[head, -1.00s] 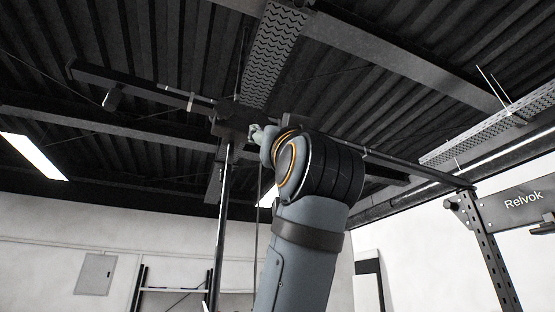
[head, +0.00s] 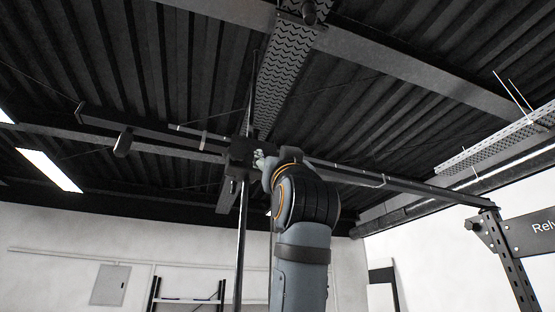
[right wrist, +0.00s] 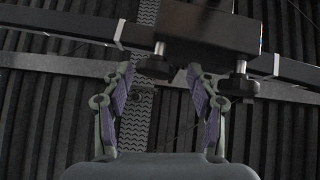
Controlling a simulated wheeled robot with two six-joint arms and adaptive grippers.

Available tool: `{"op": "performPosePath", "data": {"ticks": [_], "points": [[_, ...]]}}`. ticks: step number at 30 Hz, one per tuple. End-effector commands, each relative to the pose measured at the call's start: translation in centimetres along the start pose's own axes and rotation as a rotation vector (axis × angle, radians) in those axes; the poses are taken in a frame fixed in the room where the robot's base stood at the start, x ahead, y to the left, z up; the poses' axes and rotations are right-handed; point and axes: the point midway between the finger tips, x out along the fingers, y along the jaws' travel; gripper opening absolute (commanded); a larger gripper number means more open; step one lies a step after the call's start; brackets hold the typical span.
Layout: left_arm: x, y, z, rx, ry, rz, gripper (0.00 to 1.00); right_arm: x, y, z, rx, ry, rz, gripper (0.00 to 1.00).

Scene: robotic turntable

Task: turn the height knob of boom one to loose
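The boom (head: 150,142) is a long dark bar running across under the ceiling. It meets a dark block (head: 240,150) at the top of an upright pole (head: 240,240). In the right wrist view the block (right wrist: 210,30) is overhead, with a dark knob (right wrist: 155,67) on a short metal stem under its left part. A second knob (right wrist: 238,84) hangs farther right. My right gripper (right wrist: 159,76) is open, its fingertips either side of the left knob, with no clear contact. In the head view the right gripper (head: 261,158) is beside the block, partly hidden by my arm. My left gripper is out of view.
A perforated ceiling tray (head: 285,75) passes behind the block. A dark upright post with a sign (head: 530,232) stands at the right. A shelf frame (head: 188,300) and a wall panel (head: 110,285) are far below. Open air surrounds the arm.

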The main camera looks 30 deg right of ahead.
Motion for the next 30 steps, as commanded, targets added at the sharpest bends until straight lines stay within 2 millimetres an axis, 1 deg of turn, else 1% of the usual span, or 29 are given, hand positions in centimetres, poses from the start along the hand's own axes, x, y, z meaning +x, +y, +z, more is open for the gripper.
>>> {"op": "performPosePath", "data": {"ticks": [1,9,10,11,20,26,30], "points": [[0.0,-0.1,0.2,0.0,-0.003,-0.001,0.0,0.0,0.0,0.0,-0.001,-0.001,0.001,0.49],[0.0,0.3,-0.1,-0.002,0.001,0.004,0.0,0.0,0.1,0.0,-0.001,-0.001,0.001,0.12],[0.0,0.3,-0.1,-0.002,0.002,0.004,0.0,0.0,0.1,0.0,-0.001,-0.001,0.001,0.08],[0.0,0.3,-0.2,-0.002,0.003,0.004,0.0,0.0,0.0,0.0,-0.001,0.0,0.001,0.06],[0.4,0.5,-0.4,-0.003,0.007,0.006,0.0,-0.1,0.2,0.1,-0.034,0.01,-0.029,0.06],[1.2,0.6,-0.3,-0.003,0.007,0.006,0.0,-0.1,0.4,0.1,-0.116,0.033,-0.111,0.06],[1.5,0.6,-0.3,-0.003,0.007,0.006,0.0,-0.1,0.5,0.0,-0.201,0.057,-0.196,0.06]]}}
